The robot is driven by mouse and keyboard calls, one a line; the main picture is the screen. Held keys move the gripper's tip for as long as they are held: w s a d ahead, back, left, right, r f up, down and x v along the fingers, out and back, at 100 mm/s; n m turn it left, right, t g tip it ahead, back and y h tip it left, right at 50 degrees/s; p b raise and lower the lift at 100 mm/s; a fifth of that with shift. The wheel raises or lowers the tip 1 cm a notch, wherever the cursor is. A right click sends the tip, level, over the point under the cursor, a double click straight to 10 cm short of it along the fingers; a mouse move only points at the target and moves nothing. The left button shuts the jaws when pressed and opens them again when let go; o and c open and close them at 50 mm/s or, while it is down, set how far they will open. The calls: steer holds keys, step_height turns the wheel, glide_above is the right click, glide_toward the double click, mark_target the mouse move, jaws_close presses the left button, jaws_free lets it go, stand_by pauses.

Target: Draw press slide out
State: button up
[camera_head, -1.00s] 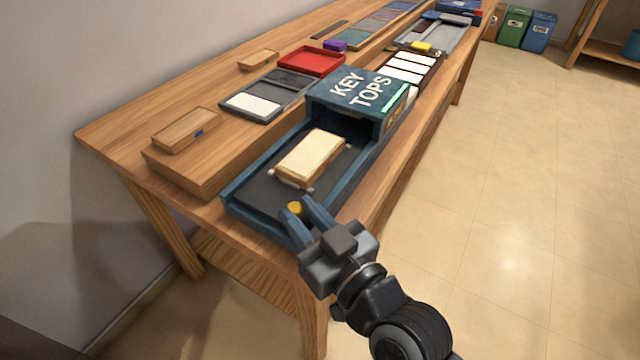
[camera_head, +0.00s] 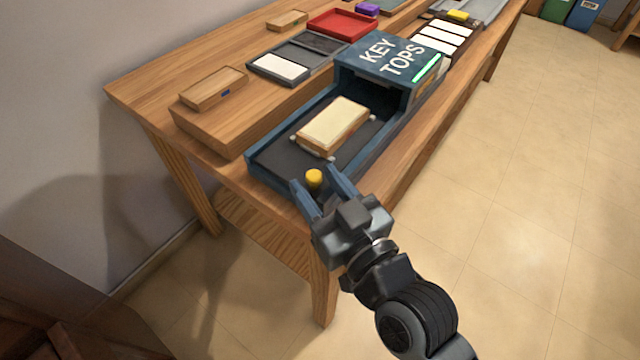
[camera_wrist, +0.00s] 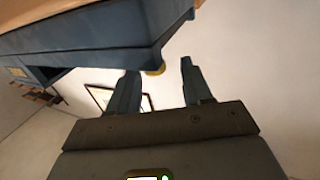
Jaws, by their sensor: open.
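The blue press, marked KEY TOPS (camera_head: 385,56), stands on the wooden bench. Its dark slide (camera_head: 277,154) extends out of the housing toward the near end. A wooden block with a cream top (camera_head: 336,122) lies on the slide between small pale pegs. A yellow knob (camera_head: 314,178) is at the slide's near end; in the wrist view the knob (camera_wrist: 157,70) is partly hidden beneath the blue edge. My gripper (camera_head: 314,183) is open, its blue fingers on either side of the knob in the head view. In the wrist view the fingers (camera_wrist: 158,66) are apart with nothing clamped between them.
A raised wooden shelf (camera_head: 225,130) runs along the left, with a small wooden block (camera_head: 213,88), a grey tray (camera_head: 297,60) and a red tray (camera_head: 342,23). White key strips (camera_head: 446,38) lie behind the press. The floor to the right is clear.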

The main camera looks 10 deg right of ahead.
steer(key=shift+s, duration=0.1)
steer(key=b+v, duration=0.1)
steer(key=v, duration=0.6)
steer(key=shift+s, duration=0.3)
steer(key=shift+d, duration=0.2)
steer(key=s+d+m+h+p, duration=0.1)
steer(key=s+d, duration=0.3)
steer(key=s, duration=0.4)
steer(key=s+d+r+m+g+h+p, duration=0.1)
steer(key=s+d+m+h, duration=0.1)
steer(key=s+d, duration=0.3)
steer(key=s+d+r+m+h+p, duration=0.1)
steer(key=s+d+h, duration=0.3)
steer(key=s, duration=0.7)
steer(key=shift+s+d+g, duration=0.35)
steer(key=shift+d+g, duration=0.05)
steer(key=shift+d, duration=0.1)
